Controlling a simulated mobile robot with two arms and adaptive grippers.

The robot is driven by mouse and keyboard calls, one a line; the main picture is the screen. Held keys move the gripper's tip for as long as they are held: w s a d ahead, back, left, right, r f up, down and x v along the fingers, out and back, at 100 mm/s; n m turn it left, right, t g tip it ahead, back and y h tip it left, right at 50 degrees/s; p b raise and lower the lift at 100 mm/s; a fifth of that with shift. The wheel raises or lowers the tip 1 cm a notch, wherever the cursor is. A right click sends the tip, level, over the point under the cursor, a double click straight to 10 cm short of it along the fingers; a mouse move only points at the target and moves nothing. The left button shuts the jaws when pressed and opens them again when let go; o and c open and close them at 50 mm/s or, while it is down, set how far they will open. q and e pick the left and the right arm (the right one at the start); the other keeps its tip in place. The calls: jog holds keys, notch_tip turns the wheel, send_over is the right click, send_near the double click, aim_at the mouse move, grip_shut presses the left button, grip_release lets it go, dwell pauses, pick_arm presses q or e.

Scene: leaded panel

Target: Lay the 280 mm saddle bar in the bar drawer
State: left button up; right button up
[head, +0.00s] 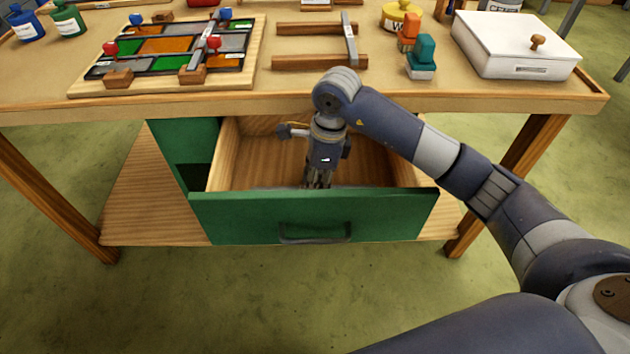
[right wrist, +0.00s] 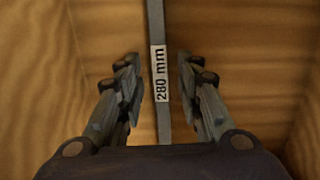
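The saddle bar (right wrist: 162,120), a thin grey bar with a white "280 mm" label, shows in the right wrist view, running lengthwise between my fingers against the drawer's wooden inside. My right gripper (head: 317,182) points down inside the bar drawer (head: 310,218), near its front wall. In the right wrist view its fingers (right wrist: 161,95) stand apart on both sides of the bar, with a gap on each side. The drawer has a green front and is pulled open under the table. In the head view the bar is hard to make out. My left gripper is not in view.
The table top (head: 300,101) overhangs the drawer's rear. On it are a leaded panel (head: 165,45), a wooden rack (head: 320,62) with another grey bar (head: 350,40), a teal-topped block (head: 422,55) and a white box (head: 510,48). Floor before the drawer is free.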

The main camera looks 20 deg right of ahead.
jog(key=shift+r, duration=0.1)
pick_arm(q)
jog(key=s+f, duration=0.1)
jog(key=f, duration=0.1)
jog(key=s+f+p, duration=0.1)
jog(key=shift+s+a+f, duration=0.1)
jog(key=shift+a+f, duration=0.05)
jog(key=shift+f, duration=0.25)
pick_arm(e)
notch_tip(320, 180, up, 12)
jog(key=d, duration=0.1)
jog(key=shift+s+d, duration=0.25)
jog(key=shift+d, duration=0.15)
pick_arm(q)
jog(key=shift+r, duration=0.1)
